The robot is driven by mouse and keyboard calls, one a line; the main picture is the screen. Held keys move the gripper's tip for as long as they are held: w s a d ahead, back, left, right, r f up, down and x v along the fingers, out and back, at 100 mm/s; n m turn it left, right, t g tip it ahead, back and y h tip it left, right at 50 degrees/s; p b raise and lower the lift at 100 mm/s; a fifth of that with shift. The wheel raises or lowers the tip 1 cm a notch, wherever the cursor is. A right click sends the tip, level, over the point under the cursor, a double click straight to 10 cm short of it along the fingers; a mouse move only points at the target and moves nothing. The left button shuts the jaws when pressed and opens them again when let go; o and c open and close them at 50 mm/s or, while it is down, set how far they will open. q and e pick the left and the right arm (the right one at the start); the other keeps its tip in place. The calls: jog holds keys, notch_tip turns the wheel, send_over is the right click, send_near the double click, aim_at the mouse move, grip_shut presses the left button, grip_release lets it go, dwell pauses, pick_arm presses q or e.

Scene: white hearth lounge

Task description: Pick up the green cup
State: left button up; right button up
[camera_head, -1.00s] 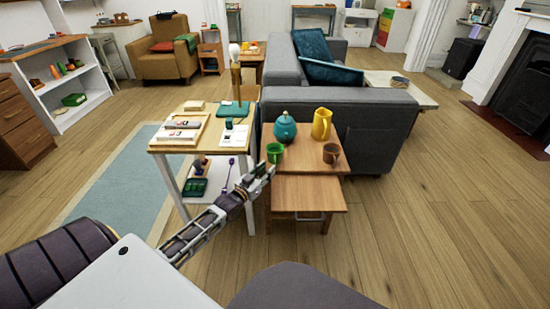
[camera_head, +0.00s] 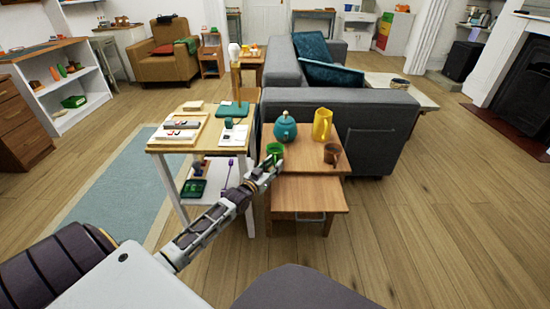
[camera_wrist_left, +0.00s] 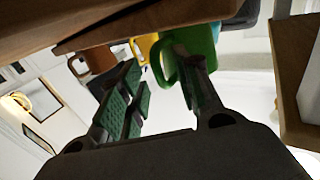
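The green cup (camera_head: 274,149) stands on the near left part of a small wooden table (camera_head: 304,158). My left gripper (camera_head: 270,164) is at the near side of the cup and hides its lower part. In the left wrist view, the fingers of this gripper (camera_wrist_left: 165,92) are spread apart. The green cup (camera_wrist_left: 201,42) is close beyond them, with its handle towards the gap. The right-hand finger overlaps the cup in that view, and I cannot tell whether it touches it. My right gripper is not in view.
A teal teapot (camera_head: 285,127), a yellow jug (camera_head: 322,124) and a brown cup (camera_head: 332,153) stand near the green cup. A side table (camera_head: 166,147) with trays is to the left. A grey sofa (camera_head: 375,115) stands behind. Open floor lies to the right.

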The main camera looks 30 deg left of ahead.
pick_arm(q)
grip_shut()
jog(key=shift+r, duration=0.15)
dwell(0.5)
jog(key=shift+r+p, duration=0.35)
jog(key=shift+r, duration=0.1)
notch_tip(320, 180, up, 9)
jog(key=p, duration=0.3)
jog(key=shift+p, duration=0.35)
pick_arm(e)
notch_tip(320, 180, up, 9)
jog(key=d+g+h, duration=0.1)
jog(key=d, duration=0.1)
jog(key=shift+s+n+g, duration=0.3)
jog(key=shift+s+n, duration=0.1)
pick_arm(q)
jog(key=shift+f, duration=0.1)
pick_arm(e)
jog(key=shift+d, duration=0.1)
